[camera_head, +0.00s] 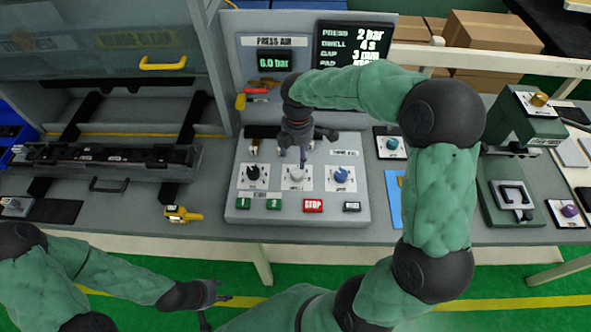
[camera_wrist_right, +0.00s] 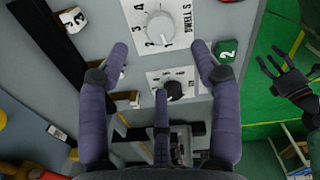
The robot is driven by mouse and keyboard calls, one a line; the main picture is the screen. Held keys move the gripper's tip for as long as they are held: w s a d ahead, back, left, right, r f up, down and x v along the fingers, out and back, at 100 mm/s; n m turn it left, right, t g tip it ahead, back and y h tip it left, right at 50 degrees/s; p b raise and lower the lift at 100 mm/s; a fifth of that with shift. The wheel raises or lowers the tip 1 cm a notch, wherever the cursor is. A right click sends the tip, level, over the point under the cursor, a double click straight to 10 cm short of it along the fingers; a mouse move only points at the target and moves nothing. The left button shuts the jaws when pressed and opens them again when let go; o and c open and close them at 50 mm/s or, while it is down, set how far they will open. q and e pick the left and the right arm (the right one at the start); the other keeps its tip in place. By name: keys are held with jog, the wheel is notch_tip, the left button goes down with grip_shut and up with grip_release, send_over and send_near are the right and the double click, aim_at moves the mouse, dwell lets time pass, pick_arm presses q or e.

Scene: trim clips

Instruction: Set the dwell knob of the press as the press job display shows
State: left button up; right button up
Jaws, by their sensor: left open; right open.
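The press job display (camera_head: 352,45) reads PRESS 2 bar, DWELL 4 s and GAP 3 mm; its lowest line is partly hidden by my right arm. The dwell knob (camera_head: 296,172) is the pale middle knob on the sloped control panel. In the right wrist view the dwell knob (camera_wrist_right: 160,28) sits inside a scale marked 1 to 4 beside the word DWELL; I cannot tell its pointer's setting for sure. My right gripper (camera_head: 297,155) is open above this knob, its fingers (camera_wrist_right: 160,52) spread and not touching it. My left gripper (camera_head: 216,305) is open and empty, low in front of the bench.
A black knob (camera_head: 257,173) and a blue knob (camera_head: 341,176) flank the dwell knob. Green, red and black buttons, including STOP (camera_head: 313,206), line the panel's front. A yellow tool (camera_head: 182,214) lies left of the panel. A green press (camera_head: 520,125) stands at right.

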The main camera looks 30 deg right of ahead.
aim_at(297, 172)
notch_tip(297, 172, down, 9)
jog(key=shift+f+b, duration=0.2)
jog(key=shift+b, duration=0.65)
jog(key=c, duration=1.1)
